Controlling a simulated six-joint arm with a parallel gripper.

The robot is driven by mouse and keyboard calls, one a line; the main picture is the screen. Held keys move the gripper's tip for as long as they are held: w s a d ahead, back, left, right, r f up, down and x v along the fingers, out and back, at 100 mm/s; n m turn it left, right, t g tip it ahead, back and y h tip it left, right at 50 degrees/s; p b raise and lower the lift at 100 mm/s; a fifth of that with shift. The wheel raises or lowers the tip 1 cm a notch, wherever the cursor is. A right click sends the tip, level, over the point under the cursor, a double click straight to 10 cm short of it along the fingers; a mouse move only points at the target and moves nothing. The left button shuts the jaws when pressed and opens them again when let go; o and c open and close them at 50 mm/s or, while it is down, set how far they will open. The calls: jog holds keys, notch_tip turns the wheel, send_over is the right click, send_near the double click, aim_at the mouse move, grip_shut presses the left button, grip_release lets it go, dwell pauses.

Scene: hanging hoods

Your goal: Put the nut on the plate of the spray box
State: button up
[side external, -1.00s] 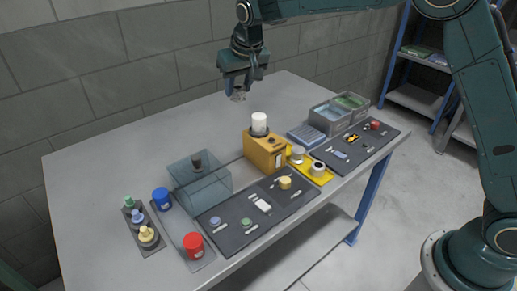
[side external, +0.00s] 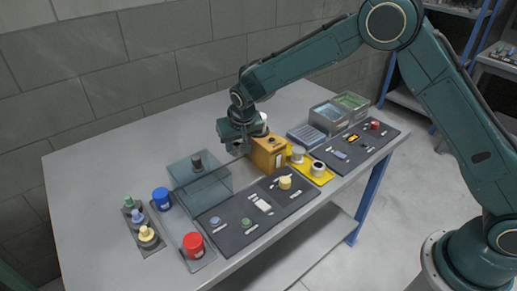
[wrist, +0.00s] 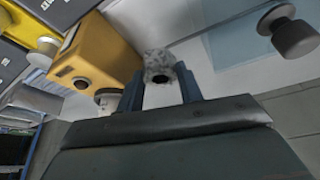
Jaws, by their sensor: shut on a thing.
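My gripper (side external: 236,142) is low over the table, between the clear box and the orange box. In the wrist view its two fingers (wrist: 160,88) are shut on the nut (wrist: 158,66), a mottled grey piece with a dark hole. The nut cannot be made out clearly in the side view. A clear box (side external: 203,186) with a dark knob (side external: 197,160) stands left of the gripper; it also shows in the wrist view (wrist: 235,38). I cannot tell for sure that this is the spray box, and no plate inside it is clear.
An orange box (side external: 270,156) stands close right of the gripper, a white cylinder behind it. Dark mats (side external: 238,232) with small parts lie in front. A blue pot (side external: 161,198) and a red pot (side external: 194,244) stand left. Grey bins (side external: 338,114) stand at the right.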

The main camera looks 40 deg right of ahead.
jog(key=shift+f, duration=0.35)
jog(key=shift+f, duration=3.2)
